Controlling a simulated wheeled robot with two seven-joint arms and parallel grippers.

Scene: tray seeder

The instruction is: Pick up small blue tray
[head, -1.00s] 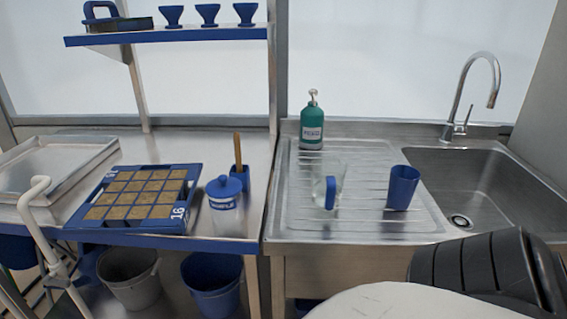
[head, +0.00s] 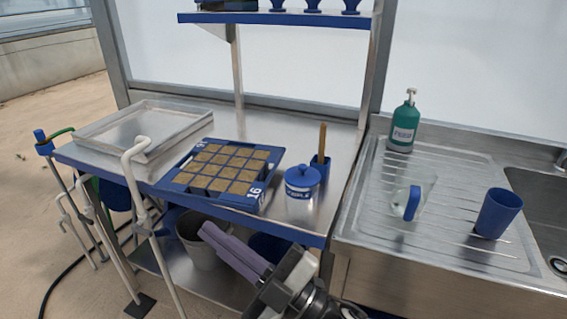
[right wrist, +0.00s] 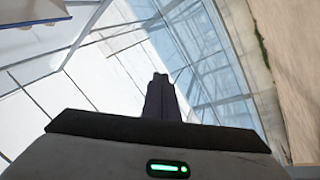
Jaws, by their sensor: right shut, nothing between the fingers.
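The blue tray (head: 270,177) marked 16 lies flat on the steel bench and holds a grid of square brown soil blocks. My right gripper (head: 206,229) is in front of the bench, below its front edge in the head view, with its purple-grey fingers pointing up and left. Its fingers are shut and empty, apart from the tray. In the right wrist view the shut fingers (right wrist: 160,82) point at window panes, and no tray shows. My left gripper is not in view.
A blue-lidded pot (head: 301,184) stands right of the tray, beside a blue holder (head: 320,168). An empty metal tray (head: 150,122) is at the back left. A white bent pipe (head: 137,165) rises at the bench front. A soap bottle (head: 403,128) and blue cup (head: 497,212) stand by the sink.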

